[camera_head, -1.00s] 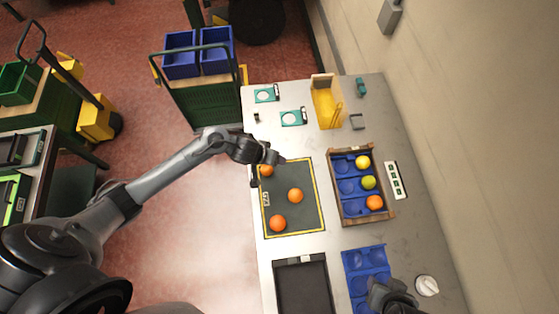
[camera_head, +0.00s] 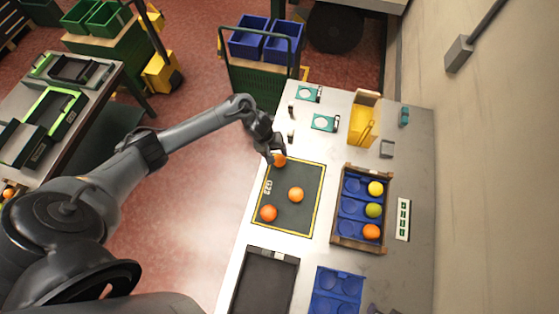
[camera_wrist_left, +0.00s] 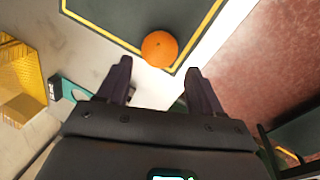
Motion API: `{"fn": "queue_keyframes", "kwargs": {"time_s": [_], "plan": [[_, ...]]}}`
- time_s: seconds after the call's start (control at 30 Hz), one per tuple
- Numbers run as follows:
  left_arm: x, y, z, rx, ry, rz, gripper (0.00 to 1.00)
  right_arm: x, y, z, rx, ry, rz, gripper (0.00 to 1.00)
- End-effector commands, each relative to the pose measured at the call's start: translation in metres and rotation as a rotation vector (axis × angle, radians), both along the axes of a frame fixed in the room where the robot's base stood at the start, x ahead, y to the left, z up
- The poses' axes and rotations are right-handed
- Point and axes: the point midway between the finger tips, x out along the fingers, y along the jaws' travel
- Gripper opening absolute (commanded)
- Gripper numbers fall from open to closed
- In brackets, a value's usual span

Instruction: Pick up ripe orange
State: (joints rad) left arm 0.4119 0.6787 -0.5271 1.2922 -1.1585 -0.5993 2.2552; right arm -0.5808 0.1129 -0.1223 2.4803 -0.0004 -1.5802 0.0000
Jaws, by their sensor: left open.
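Three oranges lie on the dark yellow-edged mat (camera_head: 293,220): a far one (camera_head: 280,160), a middle one (camera_head: 296,195) and a near one (camera_head: 268,213). My left gripper (camera_head: 277,151) is at the mat's far left corner, by the far orange, and partly covers it. In the left wrist view this orange (camera_wrist_left: 160,48) lies just beyond and between my spread, empty fingertips (camera_wrist_left: 160,72). No contact shows. A wooden crate (camera_head: 337,213) with blue cups holds a yellow fruit (camera_head: 375,188), a green fruit (camera_head: 373,210) and an orange (camera_head: 371,231).
A black tray (camera_head: 265,282) and an empty blue cup tray (camera_head: 335,290) lie at the near end of the table. A yellow holder (camera_head: 363,120) and green-and-white pieces (camera_head: 325,122) stand at the far end. My right gripper barely shows at the bottom edge (camera_head: 374,309).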

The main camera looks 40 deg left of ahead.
Motion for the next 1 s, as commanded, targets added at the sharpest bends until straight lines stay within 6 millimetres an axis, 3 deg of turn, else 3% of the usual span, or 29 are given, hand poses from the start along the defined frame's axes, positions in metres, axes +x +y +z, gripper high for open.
{"fn": "queue_keyframes", "kwargs": {"time_s": [0.17, 0.5, 0.83, 1.0], "plan": [[0.001, -0.002, -0.009, -0.001, -0.001, 0.001, 0.66, 0.000, 0.000, -0.001, -0.001, 0.000, -0.001, 0.43], [0.007, -0.010, -0.048, 0.001, -0.002, 0.000, 0.66, 0.000, -0.003, -0.005, -0.009, 0.000, 0.003, 0.43], [0.008, -0.011, -0.053, 0.001, -0.002, -0.001, 0.66, 0.000, -0.004, -0.006, -0.014, 0.000, 0.006, 0.43], [0.008, -0.011, -0.053, 0.001, -0.002, 0.000, 0.41, 0.000, -0.003, -0.006, -0.011, 0.000, 0.004, 0.43]]}}
